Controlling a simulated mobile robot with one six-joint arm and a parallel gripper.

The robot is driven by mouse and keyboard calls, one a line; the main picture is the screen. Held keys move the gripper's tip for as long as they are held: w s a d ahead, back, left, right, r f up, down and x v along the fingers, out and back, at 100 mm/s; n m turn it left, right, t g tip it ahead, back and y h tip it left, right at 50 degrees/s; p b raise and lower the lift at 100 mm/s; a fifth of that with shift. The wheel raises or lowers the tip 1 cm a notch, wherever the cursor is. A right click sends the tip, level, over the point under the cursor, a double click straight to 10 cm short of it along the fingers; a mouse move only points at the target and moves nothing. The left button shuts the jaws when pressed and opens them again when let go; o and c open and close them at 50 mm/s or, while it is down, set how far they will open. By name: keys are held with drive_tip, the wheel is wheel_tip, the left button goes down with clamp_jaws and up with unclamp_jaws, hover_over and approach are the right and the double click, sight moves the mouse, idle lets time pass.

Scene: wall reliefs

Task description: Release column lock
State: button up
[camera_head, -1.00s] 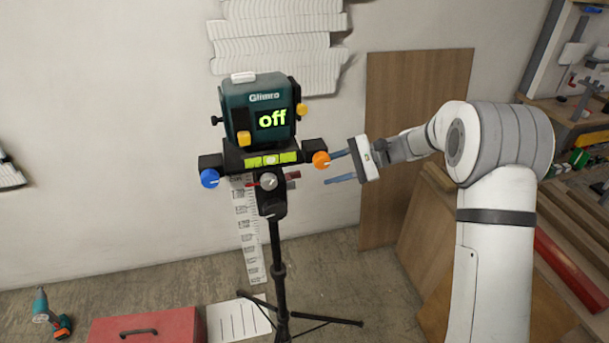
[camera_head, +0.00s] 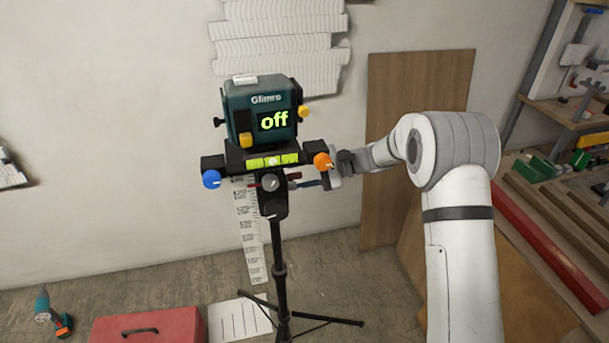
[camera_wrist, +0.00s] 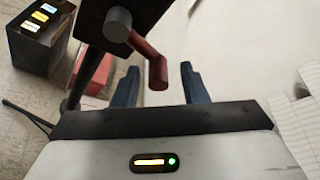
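A teal laser device (camera_head: 262,115) showing "off" sits on a black tripod (camera_head: 278,245). A red lever (camera_head: 294,176) sticks out right of the tripod head, below the orange knob (camera_head: 323,161). In the wrist view, the red lever (camera_wrist: 152,62) hangs from a grey pivot (camera_wrist: 118,22). My gripper (camera_wrist: 160,68) is open, with blue fingers on either side of the lever's lower end. I cannot tell whether they touch it. In the head view, my gripper (camera_head: 304,183) is right of the tripod head, partly hidden behind the orange knob.
A blue knob (camera_head: 211,179) and a grey dial (camera_head: 270,182) are on the mount, with a green level (camera_head: 272,160) above. A red toolbox (camera_head: 147,326) and a drill (camera_head: 50,312) are on the floor. A wooden panel (camera_head: 415,130) leans on the wall.

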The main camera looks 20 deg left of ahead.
clamp_jaws()
drive_tip(key=shift+b, duration=0.35)
drive_tip(key=shift+n+y+b, duration=0.3)
drive_tip(key=shift+n+b, duration=0.1)
drive_tip(key=shift+b, duration=0.8)
drive_tip(key=shift+r+n+t+b, duration=0.3)
drive_tip(key=shift+n+b, duration=0.2)
drive_tip(key=shift+b, duration=0.55)
drive_tip(key=shift+r+n+y+b, duration=0.3)
drive_tip(key=shift+r, duration=0.15)
